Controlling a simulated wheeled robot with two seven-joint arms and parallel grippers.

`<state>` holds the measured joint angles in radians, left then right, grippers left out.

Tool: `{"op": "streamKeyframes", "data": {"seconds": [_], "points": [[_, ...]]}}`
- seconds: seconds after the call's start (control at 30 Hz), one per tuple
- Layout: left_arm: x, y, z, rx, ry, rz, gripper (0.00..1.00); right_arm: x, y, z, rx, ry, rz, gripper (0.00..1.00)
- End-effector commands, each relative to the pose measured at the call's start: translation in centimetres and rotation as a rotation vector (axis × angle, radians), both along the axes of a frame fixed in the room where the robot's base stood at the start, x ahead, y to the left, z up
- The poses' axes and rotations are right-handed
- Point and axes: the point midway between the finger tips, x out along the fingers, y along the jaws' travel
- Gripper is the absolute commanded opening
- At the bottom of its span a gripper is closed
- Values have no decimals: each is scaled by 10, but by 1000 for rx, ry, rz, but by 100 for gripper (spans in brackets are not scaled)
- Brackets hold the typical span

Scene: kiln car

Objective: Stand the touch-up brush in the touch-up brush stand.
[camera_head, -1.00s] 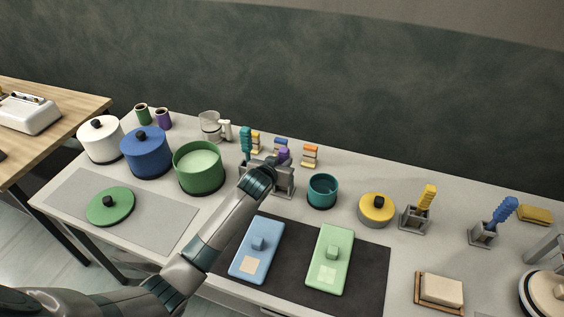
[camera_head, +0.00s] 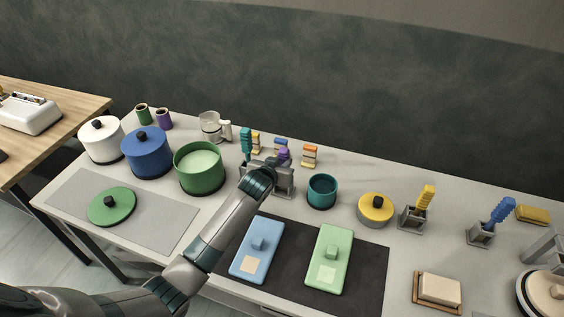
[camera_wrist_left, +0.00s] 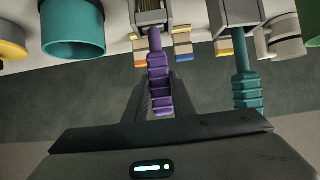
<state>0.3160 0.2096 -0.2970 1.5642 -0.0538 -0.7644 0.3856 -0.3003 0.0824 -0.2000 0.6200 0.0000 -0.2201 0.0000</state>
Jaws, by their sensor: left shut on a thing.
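The touch-up brush has a ribbed purple handle (camera_wrist_left: 160,85); its top also shows in the head view (camera_head: 283,154). My left gripper (camera_wrist_left: 158,100) is shut on this handle; in the head view the gripper (camera_head: 266,172) covers part of it. The brush is near upright, its lower end at the grey touch-up brush stand (camera_head: 284,184). In the left wrist view the shaft meets the stand (camera_wrist_left: 150,14), seemingly at its opening; how deep it sits is hidden. My right gripper is not in view.
A teal-handled brush (camera_head: 246,143) stands close on the left. A teal cup (camera_head: 322,190) is right of the stand and a green pot (camera_head: 199,170) left. Small coloured blocks (camera_head: 310,156) lie behind. Blue (camera_head: 257,252) and green (camera_head: 330,262) boards lie in front.

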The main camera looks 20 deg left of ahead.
Motion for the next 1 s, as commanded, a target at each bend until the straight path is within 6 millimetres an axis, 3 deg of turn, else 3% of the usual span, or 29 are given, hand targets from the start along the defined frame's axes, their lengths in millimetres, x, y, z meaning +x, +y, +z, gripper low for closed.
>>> {"op": "streamKeyframes", "data": {"seconds": [1.0], "points": [[0,0,-6,0,0,0,0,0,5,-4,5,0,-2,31]]}}
